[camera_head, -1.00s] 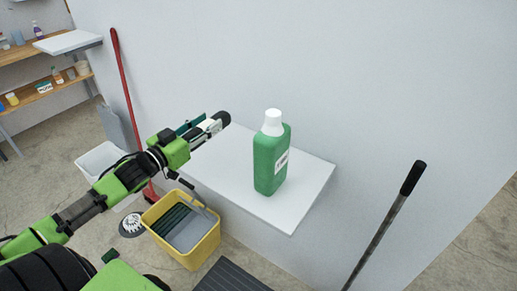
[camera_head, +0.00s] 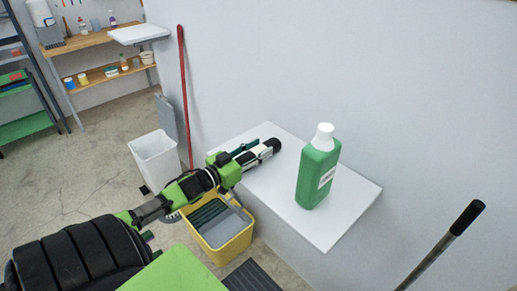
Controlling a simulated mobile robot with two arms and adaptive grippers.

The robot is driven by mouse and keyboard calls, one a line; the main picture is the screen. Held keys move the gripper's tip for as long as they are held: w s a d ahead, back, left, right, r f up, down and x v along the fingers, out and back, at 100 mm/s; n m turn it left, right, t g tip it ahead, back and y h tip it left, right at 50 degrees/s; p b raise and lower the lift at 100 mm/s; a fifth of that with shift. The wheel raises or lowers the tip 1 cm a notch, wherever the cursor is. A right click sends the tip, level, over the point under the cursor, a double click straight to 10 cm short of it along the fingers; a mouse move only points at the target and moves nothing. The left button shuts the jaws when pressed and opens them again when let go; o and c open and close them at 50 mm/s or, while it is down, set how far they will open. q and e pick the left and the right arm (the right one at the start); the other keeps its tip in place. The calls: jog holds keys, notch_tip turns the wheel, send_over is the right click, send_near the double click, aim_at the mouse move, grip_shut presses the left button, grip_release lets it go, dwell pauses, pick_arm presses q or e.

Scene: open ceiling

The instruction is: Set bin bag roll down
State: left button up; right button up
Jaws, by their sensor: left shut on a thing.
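My left gripper (camera_head: 262,151) reaches in from the left, over the left part of a white wall shelf (camera_head: 335,228). It is shut on a dark roll, the bin bag roll (camera_head: 273,145), whose blackish rounded end sticks out past the fingers. The fingers hide much of the roll. I cannot tell whether the roll touches the shelf top. My right gripper is not in view.
A green bottle with white cap (camera_head: 316,175) stands on the shelf, right of the roll. A yellow bucket (camera_head: 228,248) stands below the arm, a white bin (camera_head: 155,158) behind. A red pole (camera_head: 184,95) leans at the wall; a dark-handled pole (camera_head: 450,235) rises front right.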

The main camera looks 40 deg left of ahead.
pick_arm(q)
jog(key=shift+r, duration=0.1)
jog(key=o, duration=1.3)
jog(key=shift+w, duration=0.1)
jog(key=shift+s+f, duration=0.2)
jog(key=shift+s, duration=0.4)
jog(key=s+a+b, duration=0.1)
jog(key=s, duration=1)
jog(key=shift+r, duration=0.15)
